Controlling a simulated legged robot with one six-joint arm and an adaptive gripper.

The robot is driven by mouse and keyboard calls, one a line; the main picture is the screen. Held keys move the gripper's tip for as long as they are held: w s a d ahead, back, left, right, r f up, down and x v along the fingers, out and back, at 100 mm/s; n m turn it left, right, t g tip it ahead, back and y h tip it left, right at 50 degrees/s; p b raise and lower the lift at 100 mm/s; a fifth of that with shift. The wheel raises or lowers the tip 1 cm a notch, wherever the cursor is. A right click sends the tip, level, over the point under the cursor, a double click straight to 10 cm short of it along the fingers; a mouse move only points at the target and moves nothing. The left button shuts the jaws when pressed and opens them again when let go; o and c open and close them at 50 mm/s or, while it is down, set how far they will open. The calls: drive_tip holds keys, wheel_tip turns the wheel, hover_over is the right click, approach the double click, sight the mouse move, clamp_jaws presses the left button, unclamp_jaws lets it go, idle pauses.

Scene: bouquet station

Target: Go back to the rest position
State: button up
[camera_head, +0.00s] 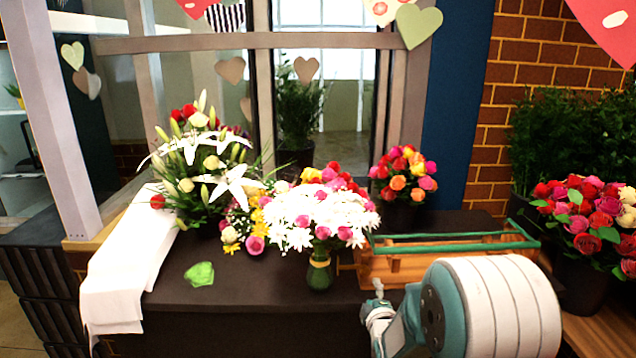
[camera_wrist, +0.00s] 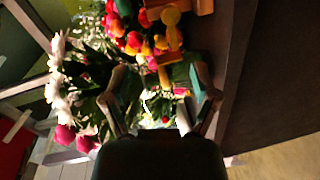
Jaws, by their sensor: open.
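My gripper (camera_wrist: 160,88) shows in the wrist view with its two fingers spread apart and nothing between them. Flowers and part of a wooden thing show beyond the fingers. In the head view, my arm's large white and teal joint covers the lower right, and I cannot make out the fingers there. A wooden crate with green edging (camera_head: 378,268) stands behind my arm, partly hidden by it. A white and pink bouquet (camera_head: 318,212) stands upright in a green vase (camera_head: 320,274) on the dark counter (camera_head: 250,298), left of the crate.
A lily arrangement (camera_head: 205,165) and a bouquet of orange and pink roses (camera_head: 403,174) stand behind. A white cloth (camera_head: 122,262) hangs over the counter's left end. A crumpled green piece (camera_head: 199,274) lies on the counter. More roses (camera_head: 590,215) stand at right. The front-left counter is mostly bare.

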drive_tip(key=s+r+m+g, duration=0.5)
drive_tip(key=s+r+m, duration=0.3)
drive_tip(key=s+r, duration=0.45)
drive_tip(key=s+m+g, duration=0.5)
drive_tip(key=s+m, duration=0.3)
drive_tip(key=s, duration=1.5)
drive_tip(key=shift+g, duration=0.4)
drive_tip(key=shift+d, duration=0.1)
